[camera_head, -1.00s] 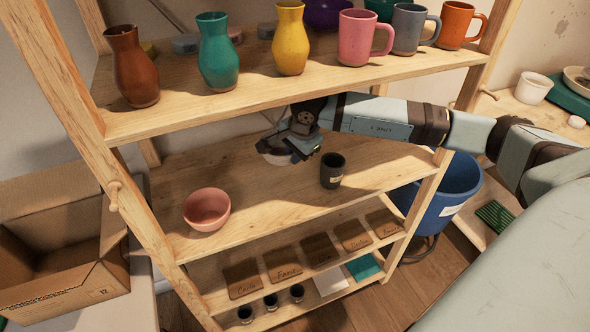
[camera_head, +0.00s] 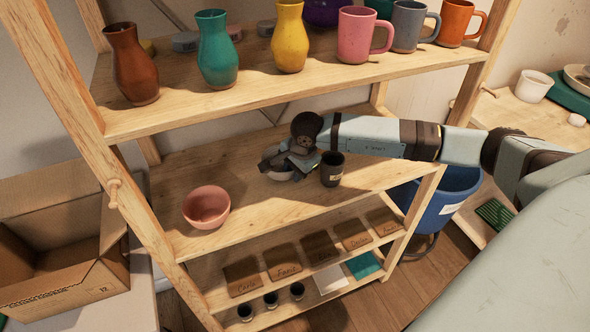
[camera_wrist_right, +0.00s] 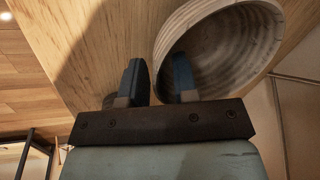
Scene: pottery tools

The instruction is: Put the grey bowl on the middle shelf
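The grey bowl (camera_head: 277,175) is at the middle shelf (camera_head: 245,207), left of the dark cup and partly hidden by my right gripper (camera_head: 290,161). In the right wrist view the bowl (camera_wrist_right: 232,45) shows its pale ringed inside against the wood. The right gripper's fingers (camera_wrist_right: 160,82) straddle the bowl's near wall, one inside the rim and one outside. They stand apart, with a visible gap around the thin wall. The bowl seems to rest on the shelf, but its base is hidden. My left gripper is not in view.
A dark cup (camera_head: 332,170) stands close beside the right gripper. A pink bowl (camera_head: 206,207) is at the shelf's left. Vases and mugs (camera_head: 358,35) line the upper shelf (camera_head: 250,98). Labelled boards and small jars fill the lower shelf. A cardboard box (camera_head: 60,255) is at left.

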